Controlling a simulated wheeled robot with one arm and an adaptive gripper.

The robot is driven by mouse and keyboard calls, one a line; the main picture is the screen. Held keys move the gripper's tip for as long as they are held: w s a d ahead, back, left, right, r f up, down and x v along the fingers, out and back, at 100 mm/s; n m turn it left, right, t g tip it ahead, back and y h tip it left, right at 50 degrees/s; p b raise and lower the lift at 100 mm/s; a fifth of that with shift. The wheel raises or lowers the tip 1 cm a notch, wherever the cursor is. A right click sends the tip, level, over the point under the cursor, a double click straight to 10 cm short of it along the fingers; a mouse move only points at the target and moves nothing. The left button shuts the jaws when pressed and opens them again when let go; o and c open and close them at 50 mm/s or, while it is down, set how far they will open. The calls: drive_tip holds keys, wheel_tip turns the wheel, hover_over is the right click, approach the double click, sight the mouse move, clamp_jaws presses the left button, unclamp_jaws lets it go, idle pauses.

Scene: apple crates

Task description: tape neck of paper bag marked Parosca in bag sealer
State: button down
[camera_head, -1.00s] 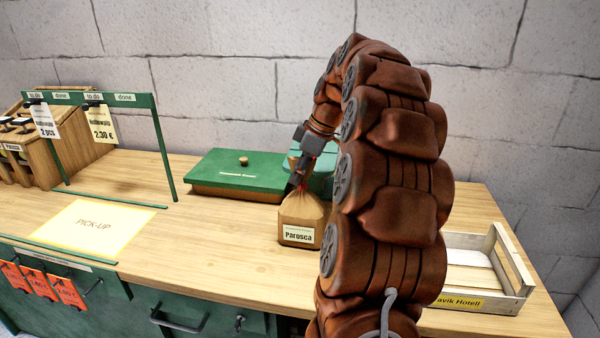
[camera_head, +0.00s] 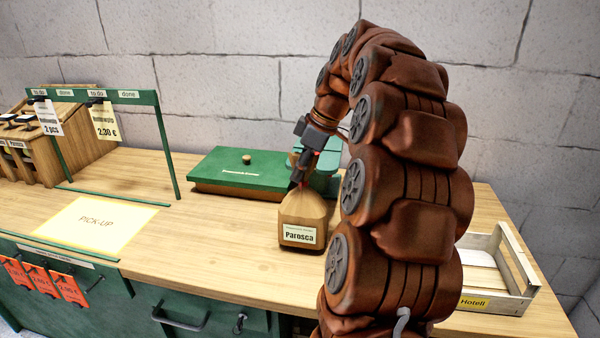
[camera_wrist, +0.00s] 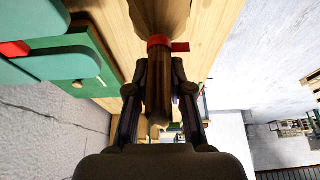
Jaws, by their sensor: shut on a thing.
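The brown paper bag (camera_head: 302,213) with a white Parosca label (camera_head: 299,235) is upright over the counter, in front of the green equipment. I cannot tell whether its base touches the wood. My gripper (camera_head: 296,184) is shut on its gathered neck from above. In the wrist view the bag (camera_wrist: 160,15) is at the top, and a red tape band (camera_wrist: 163,42) with a short tail sits around its neck, just beyond my fingertips (camera_wrist: 160,68). The teal bag sealer (camera_head: 328,166) stands behind my gripper, partly hidden; its rounded parts and a red piece show in the wrist view (camera_wrist: 50,65).
A green-lidded box (camera_head: 240,170) stands beside the sealer. A yellow-edged PICK-UP mat (camera_head: 95,222) lies at left, below a green tag frame (camera_head: 165,150). A wooden crate (camera_head: 510,270) is at right, partly behind my arm.

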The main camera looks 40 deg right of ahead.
drive_tip(key=shift+r+p, duration=0.4)
drive_tip(key=shift+r, duration=1.3)
